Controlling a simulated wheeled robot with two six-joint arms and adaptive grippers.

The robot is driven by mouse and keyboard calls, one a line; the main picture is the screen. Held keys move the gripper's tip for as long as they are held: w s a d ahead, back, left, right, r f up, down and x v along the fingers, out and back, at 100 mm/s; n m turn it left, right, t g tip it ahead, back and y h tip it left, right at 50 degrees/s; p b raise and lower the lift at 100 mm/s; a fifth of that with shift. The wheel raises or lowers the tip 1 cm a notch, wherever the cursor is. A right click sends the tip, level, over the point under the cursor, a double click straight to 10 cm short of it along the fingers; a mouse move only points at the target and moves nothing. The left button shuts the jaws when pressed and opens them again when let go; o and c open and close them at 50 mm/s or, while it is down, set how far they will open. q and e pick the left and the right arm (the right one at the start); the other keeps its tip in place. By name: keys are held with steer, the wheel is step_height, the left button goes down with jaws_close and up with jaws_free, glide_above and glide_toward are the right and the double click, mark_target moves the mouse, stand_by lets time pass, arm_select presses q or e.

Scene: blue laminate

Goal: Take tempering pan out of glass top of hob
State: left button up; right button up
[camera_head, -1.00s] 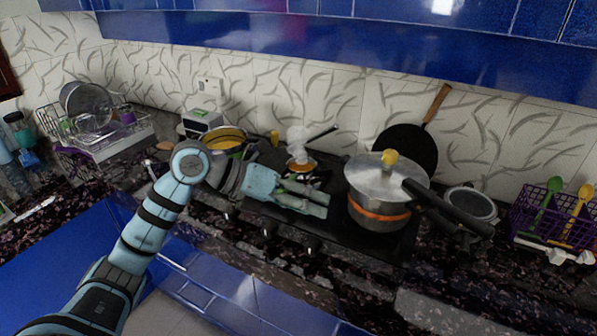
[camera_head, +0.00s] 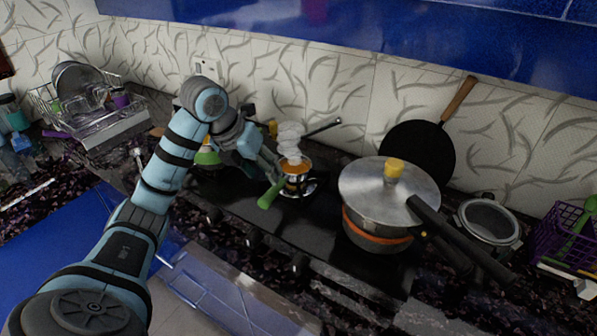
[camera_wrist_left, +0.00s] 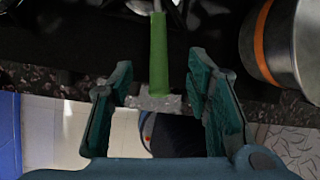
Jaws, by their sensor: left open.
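The tempering pan (camera_head: 296,170) is a small pan with orange contents, giving off white steam, on the black glass hob top (camera_head: 292,225). Its green handle (camera_head: 270,196) points toward the front left. My left gripper (camera_head: 268,162) is open and empty, just behind and left of the handle in the head view. In the left wrist view, the green handle (camera_wrist_left: 158,55) lies in the gap between the two open fingers (camera_wrist_left: 160,78), with space on both sides. Most of the pan's bowl is cut off at the top of that view. My right gripper is not in view.
A large lidded pot (camera_head: 378,232) with a black handle stands right of the pan; its side shows in the left wrist view (camera_wrist_left: 298,45). A green-sided pot (camera_head: 207,157) is partly hidden behind my left arm. A black frying pan (camera_head: 418,155) leans on the wall.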

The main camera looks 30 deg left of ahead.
mark_target(276, 189)
arm_select(q)
step_height(276, 189, down, 3)
steer(key=shift+w+f, duration=0.1)
steer(key=shift+w, duration=0.05)
steer(key=x, duration=0.2)
steer(key=w+x, duration=0.1)
steer(key=x, duration=0.1)
steer(key=p+x, duration=0.1)
steer(key=x, duration=0.1)
steer(key=shift+w, duration=0.25)
steer(key=shift+w+f, duration=0.1)
steer(key=shift+w, duration=0.05)
steer(key=shift+d, duration=0.1)
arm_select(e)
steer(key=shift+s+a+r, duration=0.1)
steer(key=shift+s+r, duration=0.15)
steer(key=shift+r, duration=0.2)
arm_select(q)
steer(key=shift+s, duration=0.2)
steer(key=shift+c, duration=1.2)
steer(key=shift+w, duration=0.1)
jaws_close()
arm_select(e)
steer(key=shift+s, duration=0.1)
